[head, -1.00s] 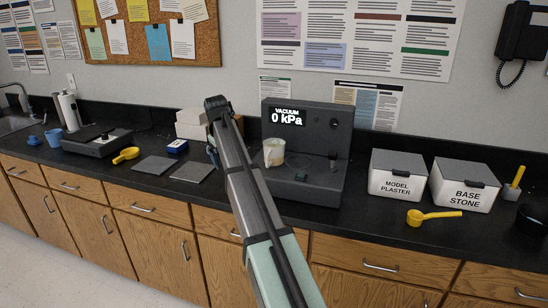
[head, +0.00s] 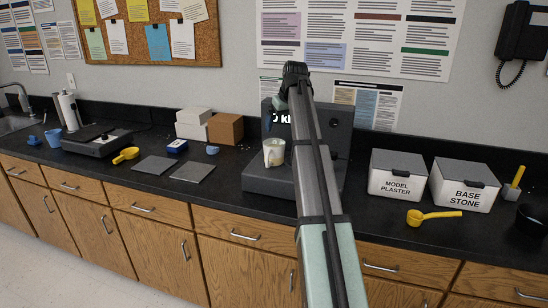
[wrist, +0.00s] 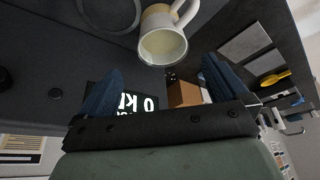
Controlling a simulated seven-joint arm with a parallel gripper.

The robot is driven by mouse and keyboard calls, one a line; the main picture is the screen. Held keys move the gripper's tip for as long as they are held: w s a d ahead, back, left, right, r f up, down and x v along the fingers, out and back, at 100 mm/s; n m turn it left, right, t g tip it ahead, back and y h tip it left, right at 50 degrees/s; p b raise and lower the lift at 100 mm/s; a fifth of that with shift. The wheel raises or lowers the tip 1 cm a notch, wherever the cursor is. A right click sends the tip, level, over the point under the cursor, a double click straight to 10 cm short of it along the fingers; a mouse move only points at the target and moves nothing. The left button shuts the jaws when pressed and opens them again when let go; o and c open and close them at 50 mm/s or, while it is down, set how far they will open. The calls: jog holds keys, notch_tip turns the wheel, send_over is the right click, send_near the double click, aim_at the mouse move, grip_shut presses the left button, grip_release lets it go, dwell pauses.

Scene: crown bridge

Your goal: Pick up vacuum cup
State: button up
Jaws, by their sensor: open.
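The vacuum cup (head: 274,152), a cream cup with a handle, stands on the base of the dark grey vacuum machine (head: 270,181) in the head view. In the wrist view the cup (wrist: 163,46) shows its open mouth and handle near the top centre. My gripper (wrist: 160,66) has two blue fingers spread apart, with nothing between them. The cup lies beyond the fingertips, apart from them. In the head view my arm crosses in front of the machine, hiding its right part and much of its display.
A brown box (head: 225,129) and white boxes (head: 193,124) stand left of the machine. A small blue cap (head: 212,150) lies near them. Model plaster (head: 397,175) and base stone (head: 463,185) bins stand to the right, with a yellow scoop (head: 433,216) in front.

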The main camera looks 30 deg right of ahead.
send_over(277, 144)
jog(key=s, duration=0.1)
notch_tip(277, 144, down, 5)
jog(key=shift+s+d+r, duration=0.1)
jog(key=shift+d, duration=0.05)
jog(key=shift+s+x, duration=0.15)
jog(key=shift+x, duration=1.15)
jog(key=shift+s+x, duration=0.15)
jog(key=shift+x, duration=1.2)
jog(key=c, duration=1.5)
